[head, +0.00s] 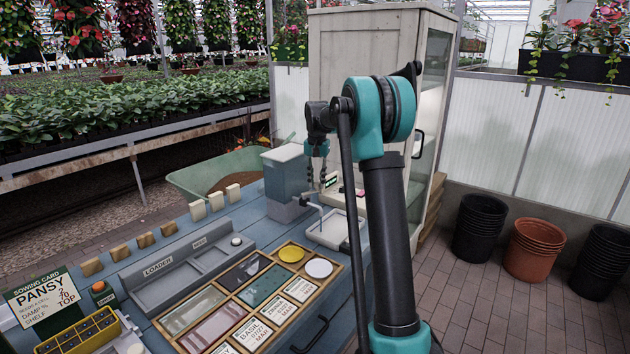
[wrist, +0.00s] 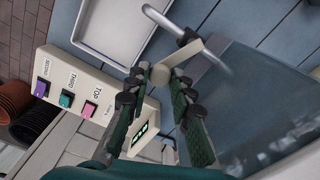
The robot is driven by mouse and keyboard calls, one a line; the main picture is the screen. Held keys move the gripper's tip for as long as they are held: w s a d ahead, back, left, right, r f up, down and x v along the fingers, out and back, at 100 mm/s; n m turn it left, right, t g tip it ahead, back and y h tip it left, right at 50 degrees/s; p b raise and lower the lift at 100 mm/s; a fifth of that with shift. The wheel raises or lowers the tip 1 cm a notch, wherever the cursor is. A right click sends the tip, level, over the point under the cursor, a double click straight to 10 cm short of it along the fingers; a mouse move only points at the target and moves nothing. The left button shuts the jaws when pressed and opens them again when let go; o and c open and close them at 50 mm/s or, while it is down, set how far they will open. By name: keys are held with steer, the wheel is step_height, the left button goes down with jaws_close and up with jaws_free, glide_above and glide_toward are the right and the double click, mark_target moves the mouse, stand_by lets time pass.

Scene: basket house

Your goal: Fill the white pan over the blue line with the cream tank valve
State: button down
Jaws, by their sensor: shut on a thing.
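The blue-grey tank (head: 286,178) stands at the table's far end, and its clear-looking side (wrist: 245,75) fills the right of the wrist view. The white pan (head: 335,231) lies in front of the tank and also shows in the wrist view (wrist: 108,28). My gripper (head: 317,148) points down beside the tank. In the wrist view its green fingers (wrist: 158,88) are shut on the cream valve (wrist: 161,75). A pale spout (wrist: 168,23) reaches over by the pan's edge.
A cream panel with SECOND, THIRD and TOP buttons (wrist: 66,99) and a lit green display (wrist: 145,132) sits close to my gripper. A wooden tray (head: 262,290) and the grey loader (head: 180,275) fill the table's front. A tall cabinet (head: 365,60) stands behind.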

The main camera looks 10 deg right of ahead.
steer(key=shift+s+d+m, duration=0.1)
steer(key=shift+s+m, duration=0.25)
steer(key=shift+m, duration=0.45)
steer(key=shift+s+d+m, duration=0.1)
steer(key=shift+s+m, duration=0.25)
steer(key=shift+m, duration=0.45)
steer(key=c, duration=1.3)
jaws_free()
step_height(320, 180, up, 12)
